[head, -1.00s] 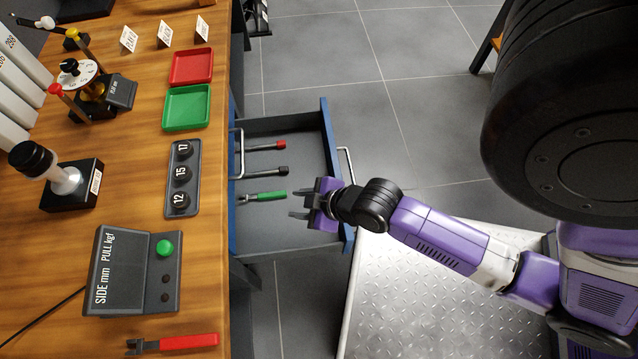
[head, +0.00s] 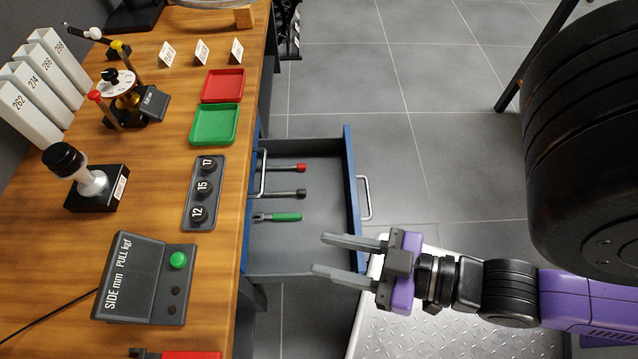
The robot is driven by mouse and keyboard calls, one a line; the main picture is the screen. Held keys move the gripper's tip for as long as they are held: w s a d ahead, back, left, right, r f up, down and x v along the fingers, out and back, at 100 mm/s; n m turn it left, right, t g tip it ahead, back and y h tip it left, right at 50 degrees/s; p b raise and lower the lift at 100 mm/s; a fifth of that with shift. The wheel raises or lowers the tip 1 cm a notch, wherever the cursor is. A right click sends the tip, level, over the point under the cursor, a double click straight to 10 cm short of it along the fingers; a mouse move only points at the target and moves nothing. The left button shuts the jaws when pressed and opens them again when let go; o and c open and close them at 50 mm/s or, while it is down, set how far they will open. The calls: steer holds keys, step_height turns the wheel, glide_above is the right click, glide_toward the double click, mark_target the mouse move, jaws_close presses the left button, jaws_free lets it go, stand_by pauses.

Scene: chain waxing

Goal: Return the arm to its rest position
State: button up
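My gripper (head: 333,255) is purple and grey and shows at the lower middle of the head view. Its two fingers are apart and point left, with nothing between them. It is over the front corner of the open drawer (head: 318,236), to the right of the workbench (head: 150,222). My purple and black arm reaches in from the right edge, partly hidden by my large black body part at the upper right.
On the bench are red (head: 223,86) and green (head: 214,124) trays, a socket holder (head: 203,193) and a display box (head: 145,280). Floor beyond the drawer is clear.

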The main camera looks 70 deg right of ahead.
step_height(320, 180, up, 29)
steer(key=p, duration=2.8)
steer(key=shift+f, duration=0.2)
